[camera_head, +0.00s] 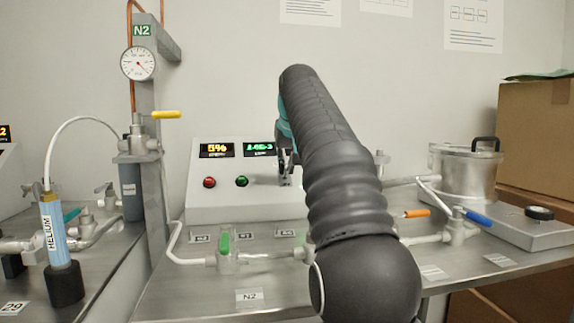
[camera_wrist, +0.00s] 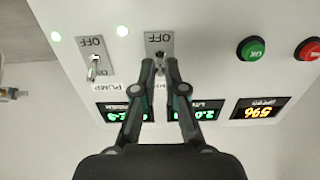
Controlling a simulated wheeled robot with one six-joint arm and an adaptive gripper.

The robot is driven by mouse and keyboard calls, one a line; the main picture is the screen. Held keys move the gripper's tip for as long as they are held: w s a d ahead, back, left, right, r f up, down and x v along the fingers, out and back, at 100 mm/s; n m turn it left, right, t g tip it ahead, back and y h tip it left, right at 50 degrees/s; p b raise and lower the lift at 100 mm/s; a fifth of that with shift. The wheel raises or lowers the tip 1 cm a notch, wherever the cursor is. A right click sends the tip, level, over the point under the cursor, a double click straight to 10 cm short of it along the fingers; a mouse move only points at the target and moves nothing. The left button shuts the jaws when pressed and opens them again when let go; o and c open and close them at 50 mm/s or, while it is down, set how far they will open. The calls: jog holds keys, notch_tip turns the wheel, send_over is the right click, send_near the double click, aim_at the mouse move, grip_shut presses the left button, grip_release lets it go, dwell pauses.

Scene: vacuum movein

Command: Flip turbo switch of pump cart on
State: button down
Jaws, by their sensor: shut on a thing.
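The pump cart's white control box (camera_head: 225,205) stands at the back of the metal table. My gripper (camera_head: 287,178) is at its front face, and my dark arm hides the box's right part. The wrist view is upside down. There, my gripper (camera_wrist: 165,68) is shut on the lever of a switch (camera_wrist: 160,52) on a plate marked OFF; its label is mostly covered by the fingers. To its left is the PUMP switch (camera_wrist: 95,68), also on an OFF plate.
A red button (camera_head: 209,183) and green button (camera_head: 242,181) sit beside the switches, with lit displays (camera_head: 217,150) above. A green-handled valve (camera_head: 224,243) and pipes stand in front. A metal chamber (camera_head: 465,172) and blue-handled valve (camera_head: 478,217) are at right.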

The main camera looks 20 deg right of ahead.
jog(key=shift+w+r+g, duration=0.1)
jog(key=shift+w+g, duration=0.05)
jog(key=shift+g, duration=0.35)
dwell(0.3)
jog(key=c, duration=1.2)
grip_release()
jog(key=shift+v, duration=0.8)
jog(key=shift+s+a+r, duration=0.2)
jog(key=shift+s+a, duration=0.2)
jog(key=shift+s, duration=1.65)
jog(key=shift+s+a+r, duration=0.2)
jog(key=shift+s+a, duration=0.25)
jog(key=shift+s, duration=1.65)
jog(key=shift+s+a+r, duration=0.15)
jog(key=shift+s+a, duration=0.25)
jog(key=shift+s, duration=1.65)
